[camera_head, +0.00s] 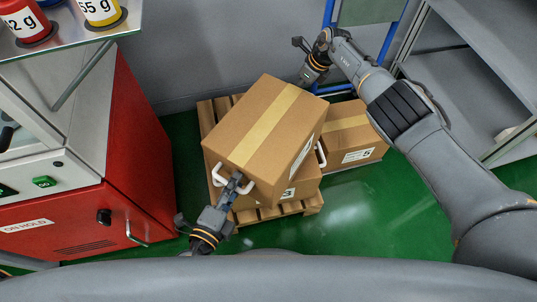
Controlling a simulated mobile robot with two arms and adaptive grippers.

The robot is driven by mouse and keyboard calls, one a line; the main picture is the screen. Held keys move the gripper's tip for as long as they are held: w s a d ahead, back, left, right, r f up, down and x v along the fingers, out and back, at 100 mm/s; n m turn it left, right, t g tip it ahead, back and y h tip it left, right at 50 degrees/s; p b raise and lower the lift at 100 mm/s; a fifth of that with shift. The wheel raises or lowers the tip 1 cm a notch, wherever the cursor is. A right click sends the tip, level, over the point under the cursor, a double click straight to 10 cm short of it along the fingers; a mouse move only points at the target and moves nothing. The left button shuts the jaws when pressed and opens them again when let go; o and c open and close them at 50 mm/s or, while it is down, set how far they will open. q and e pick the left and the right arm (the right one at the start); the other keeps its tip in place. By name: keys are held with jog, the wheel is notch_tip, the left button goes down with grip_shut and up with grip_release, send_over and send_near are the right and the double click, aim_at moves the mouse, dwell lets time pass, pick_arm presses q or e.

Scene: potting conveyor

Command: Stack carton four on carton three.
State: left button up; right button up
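A large brown carton (262,125) with a tan tape strip lies on top of a lower carton marked 3 (305,186). The upper carton is turned relative to the lower one; the number on its side label is too small to read. It has a white handle (218,173) at its near left end and another (321,154) on its right side. My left gripper (236,181) is at the near left handle, its fingers close together on the bar. My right gripper (307,76) is beyond the carton's far edge, apart from it; its finger opening is unclear.
The cartons stand on a wooden pallet (313,204). A carton marked 5 (345,136) is to the right, by a blue frame (327,17). A red cabinet (140,140) is at left, grey shelving (500,80) at right. Green floor (400,215) is clear at front right.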

pick_arm(q)
jog(key=o, duration=0.8)
jog(key=v, duration=1.2)
pick_arm(e)
jog(key=shift+a, duration=0.1)
pick_arm(q)
jog(key=shift+d, duration=0.1)
pick_arm(e)
jog(key=o, duration=0.8)
jog(key=shift+r, duration=0.1)
